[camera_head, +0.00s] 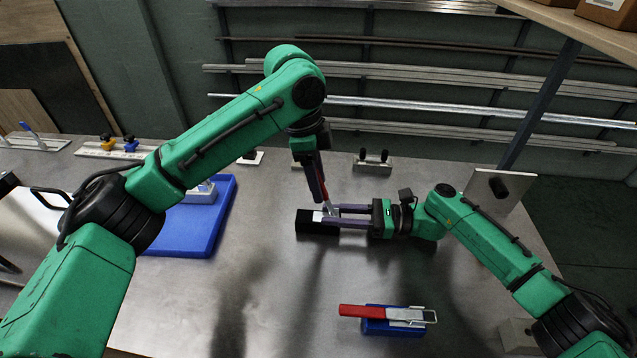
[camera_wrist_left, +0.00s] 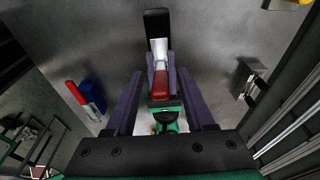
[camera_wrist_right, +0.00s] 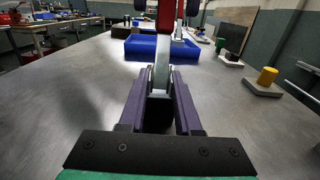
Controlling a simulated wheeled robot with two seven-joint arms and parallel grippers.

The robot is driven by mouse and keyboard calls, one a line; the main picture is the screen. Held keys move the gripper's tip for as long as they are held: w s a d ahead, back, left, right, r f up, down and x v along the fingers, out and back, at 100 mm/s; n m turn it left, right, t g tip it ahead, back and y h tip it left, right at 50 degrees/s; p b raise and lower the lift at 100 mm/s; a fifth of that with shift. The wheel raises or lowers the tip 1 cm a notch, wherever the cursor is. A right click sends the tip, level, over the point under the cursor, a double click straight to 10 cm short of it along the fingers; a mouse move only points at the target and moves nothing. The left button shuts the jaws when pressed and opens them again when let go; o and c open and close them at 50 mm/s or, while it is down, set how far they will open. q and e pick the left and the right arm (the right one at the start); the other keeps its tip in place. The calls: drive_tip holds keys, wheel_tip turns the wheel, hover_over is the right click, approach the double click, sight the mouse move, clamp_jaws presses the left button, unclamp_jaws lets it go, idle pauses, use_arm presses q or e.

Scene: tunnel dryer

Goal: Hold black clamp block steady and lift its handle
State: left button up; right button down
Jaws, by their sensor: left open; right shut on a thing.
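The black clamp block (camera_head: 317,229) lies on the metal table in the middle of the head view; its dark end shows in the left wrist view (camera_wrist_left: 157,22). My right gripper (camera_head: 328,215) reaches in from the right and is shut on the clamp block, whose dark body shows between the fingers in the right wrist view (camera_wrist_right: 158,117). The clamp's silver arm (camera_wrist_right: 161,72) rises toward the red handle (camera_wrist_right: 165,14). My left gripper (camera_head: 317,185) is above, pointing down and open, with the red handle (camera_wrist_left: 160,82) between its fingers; contact is unclear.
A blue clamp with a red handle (camera_head: 382,325) lies at the front. A blue tray (camera_head: 215,232) is at left. Small fixtures (camera_head: 372,164) stand at the back, and a metal plate (camera_head: 500,188) at right.

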drive_tip(key=shift+f, duration=0.1)
use_arm(q)
wheel_tip(320, 180, up, 11)
drive_tip(key=a, duration=0.2)
idle(1.2)
use_arm(e)
drive_tip(key=c, duration=0.5)
unclamp_jaws()
